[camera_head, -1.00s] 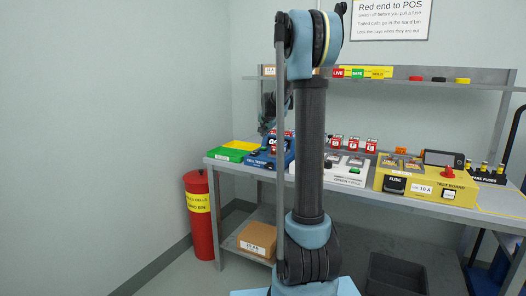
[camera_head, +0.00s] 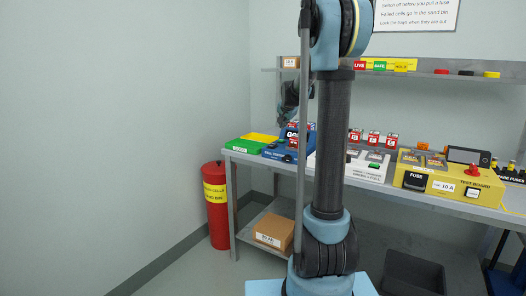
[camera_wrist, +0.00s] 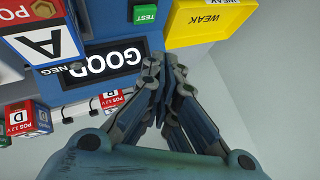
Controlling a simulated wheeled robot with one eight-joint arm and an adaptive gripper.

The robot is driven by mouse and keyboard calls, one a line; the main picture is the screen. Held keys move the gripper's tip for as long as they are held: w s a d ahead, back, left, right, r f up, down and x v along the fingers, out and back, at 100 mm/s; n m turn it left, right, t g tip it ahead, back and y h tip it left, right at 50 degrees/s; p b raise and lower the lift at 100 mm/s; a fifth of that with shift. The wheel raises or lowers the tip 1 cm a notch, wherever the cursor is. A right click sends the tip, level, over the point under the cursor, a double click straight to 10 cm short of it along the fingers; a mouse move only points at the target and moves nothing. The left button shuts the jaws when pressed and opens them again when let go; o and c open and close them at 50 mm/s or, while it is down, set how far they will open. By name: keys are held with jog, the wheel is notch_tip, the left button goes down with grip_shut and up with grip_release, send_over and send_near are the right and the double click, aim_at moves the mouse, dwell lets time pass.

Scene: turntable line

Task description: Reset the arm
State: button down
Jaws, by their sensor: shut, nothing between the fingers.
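My gripper (camera_wrist: 165,65) shows in the wrist view with its fingers drawn together and nothing between them. It points toward a blue tester with a lit display (camera_wrist: 113,58) reading "GOOD" and a green TEST button (camera_wrist: 145,14). A block marked A (camera_wrist: 45,42) is at the tester's left in that view. In the head view my arm stands upright in front of the bench, and my gripper (camera_head: 288,118) is partly hidden behind it, near the blue tester (camera_head: 284,150).
A grey bench (camera_head: 235,156) carries green and yellow trays, red-and-white cells (camera_head: 373,139) and a yellow test board (camera_head: 450,188). A shelf (camera_head: 440,76) runs above it. A red sand bin (camera_head: 217,225) stands left of the bench; the floor farther left is clear.

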jog(key=s+f+n+g, duration=0.2)
jog(key=s+f, duration=0.4)
jog(key=s, duration=1.2)
jog(key=s+f+n+g, duration=0.2)
jog(key=s+f+n, duration=0.2)
jog(key=s, duration=1.4)
jog(key=s+f+n+g, duration=0.2)
jog(key=s+f, duration=0.7)
jog(key=s, duration=0.9)
jog(key=shift+s+a+f+n+g, duration=0.25)
jog(key=shift+a+f+n+g, duration=0.15)
jog(key=shift+a+n, duration=0.1)
jog(key=shift+w+f, duration=0.2)
jog(key=shift+w, duration=0.3)
